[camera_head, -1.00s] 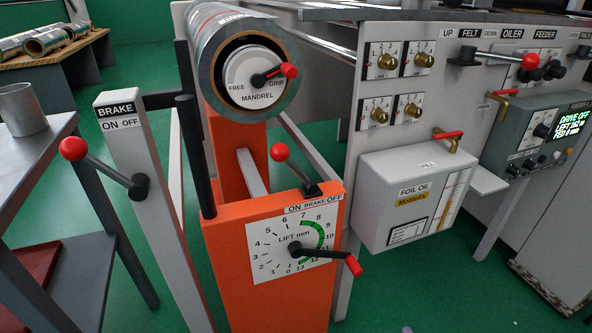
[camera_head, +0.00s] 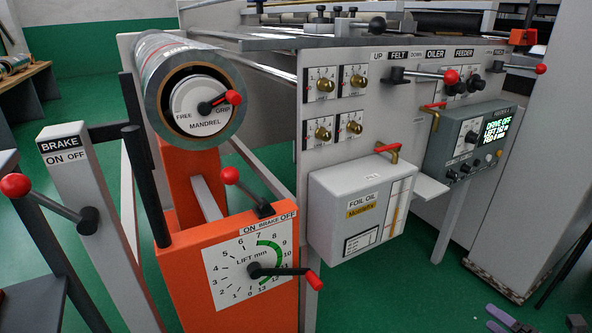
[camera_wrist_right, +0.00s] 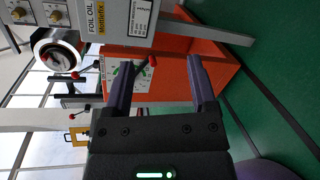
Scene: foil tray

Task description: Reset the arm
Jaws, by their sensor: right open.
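My right gripper (camera_head: 500,320) shows at the bottom right edge of the head view, its purple finger ends over the green floor. In the right wrist view my right gripper (camera_wrist_right: 160,68) is open, with its two fingers wide apart and nothing between them. Beyond the fingers in that view stands the orange stand with its lift dial and red-tipped handle (camera_wrist_right: 152,61); the gripper is apart from it. My left gripper is in neither view.
The orange stand (camera_head: 182,285) carries a lift dial (camera_head: 226,265), brake lever and foil roll (camera_head: 165,65). A brake post (camera_head: 90,220) stands at left. The foil oil box (camera_head: 335,185) and drive panel (camera_head: 455,150) project from the grey machine.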

